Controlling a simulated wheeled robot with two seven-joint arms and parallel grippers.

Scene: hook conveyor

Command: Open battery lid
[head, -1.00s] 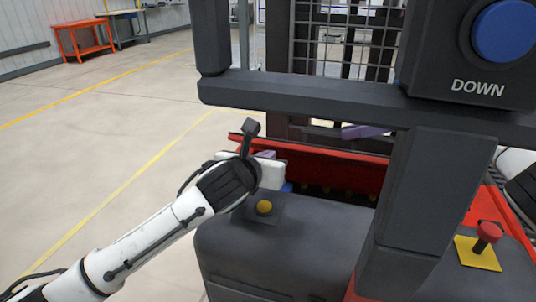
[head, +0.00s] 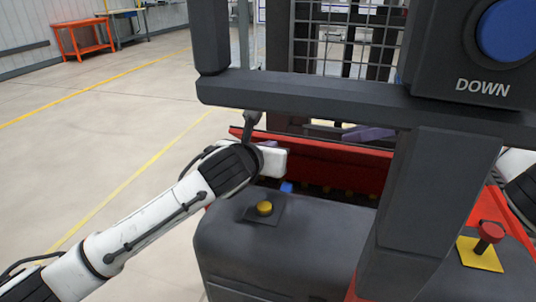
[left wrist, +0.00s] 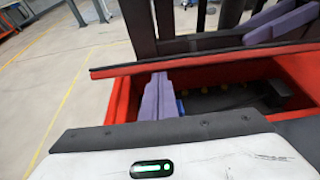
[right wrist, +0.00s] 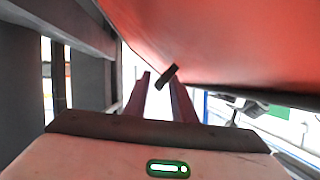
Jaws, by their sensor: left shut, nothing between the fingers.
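The red battery compartment (left wrist: 120,98) of the truck stands open at its top, with yellow caps (left wrist: 222,88) inside. A red panel with a dark edge, apparently the raised lid (head: 335,160), leans along its far side. My left gripper is at the near left of the opening; its shut, empty purple fingers (left wrist: 155,97) reach over the compartment in the left wrist view. Its fingertips are hidden in the head view. My right gripper (right wrist: 160,90) is open, beside a large red surface. A dark piece (right wrist: 167,77) shows between its fingers; contact is unclear. Its fingers (head: 367,132) show beyond the red panel.
A dark post (head: 425,200) and crossbar (head: 300,105) block part of the head view. A dark rounded cover (head: 280,250) with a yellow button (head: 264,208) lies in front. A red knob (head: 490,233) stands at right. Floor at left is clear.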

